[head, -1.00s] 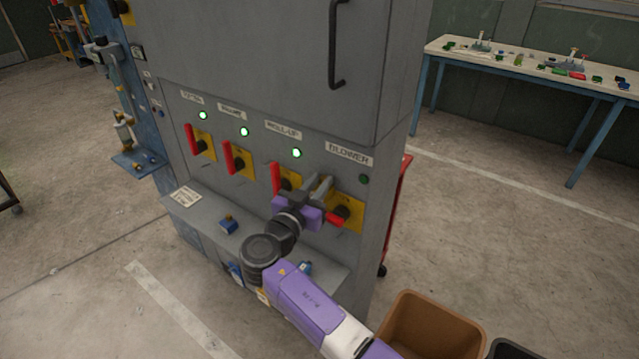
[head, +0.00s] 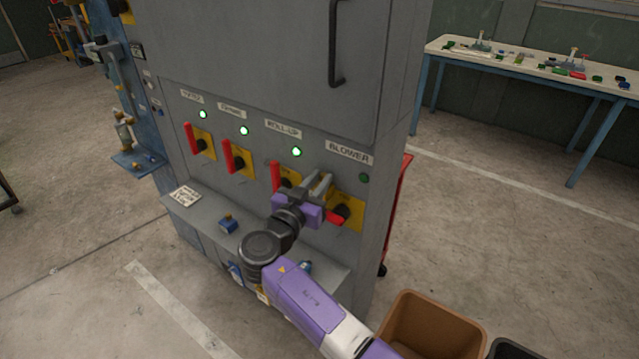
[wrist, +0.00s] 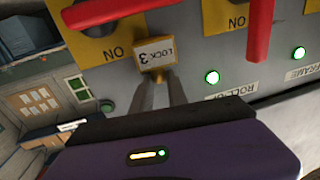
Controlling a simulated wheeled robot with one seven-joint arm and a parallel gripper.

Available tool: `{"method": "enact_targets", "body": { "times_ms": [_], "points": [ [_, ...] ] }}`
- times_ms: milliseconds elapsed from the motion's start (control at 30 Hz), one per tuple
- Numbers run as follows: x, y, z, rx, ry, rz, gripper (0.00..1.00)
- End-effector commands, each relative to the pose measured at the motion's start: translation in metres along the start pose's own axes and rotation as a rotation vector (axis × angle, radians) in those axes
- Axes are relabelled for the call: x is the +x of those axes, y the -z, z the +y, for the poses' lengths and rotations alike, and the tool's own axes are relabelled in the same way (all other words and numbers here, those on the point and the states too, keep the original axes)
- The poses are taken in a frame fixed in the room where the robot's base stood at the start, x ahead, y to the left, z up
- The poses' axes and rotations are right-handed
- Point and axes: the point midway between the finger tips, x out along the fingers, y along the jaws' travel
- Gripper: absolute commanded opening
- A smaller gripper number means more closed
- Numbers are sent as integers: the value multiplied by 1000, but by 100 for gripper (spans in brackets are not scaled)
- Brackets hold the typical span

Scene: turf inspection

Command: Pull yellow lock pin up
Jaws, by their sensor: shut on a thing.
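A small yellow piece, which looks like the lock pin (wrist: 158,76), sits between my fingertips at the tag's edge. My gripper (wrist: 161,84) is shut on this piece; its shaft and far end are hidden. In the head view, my gripper (head: 320,184) is at the panel, between the roll-up switch's red handle (head: 275,176) and the blower switch's red handle (head: 338,218). The pin and tag cannot be made out there.
Two more red handles (head: 192,138) (head: 227,156) stand upright to the left; the blower handle lies sideways. Three lamps glow green, and the blower lamp (head: 364,178) is dark. A grey ledge (head: 262,240) juts out below. A brown bin (head: 432,326) stands at lower right.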

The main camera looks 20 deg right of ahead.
Motion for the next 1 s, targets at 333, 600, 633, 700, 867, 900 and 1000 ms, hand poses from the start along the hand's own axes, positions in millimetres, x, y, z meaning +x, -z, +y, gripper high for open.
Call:
{"method": "enact_targets", "body": {
  "times_ms": [333, 600, 633, 700, 867, 900, 1000],
  "points": [
    [0, 15, 0, 3, 1, 5, 0],
    [0, 15, 0, 3, 0, 5, 42],
    [0, 15, 0, 3, 0, 4, 42],
    [0, 15, 0, 3, 0, 4, 42],
    [0, 14, 0, 2, 0, 3, 42],
    [-1, 14, 0, 2, 1, 3, 42],
    [-9, 12, -1, 2, 2, 3, 42]
  ]
}}
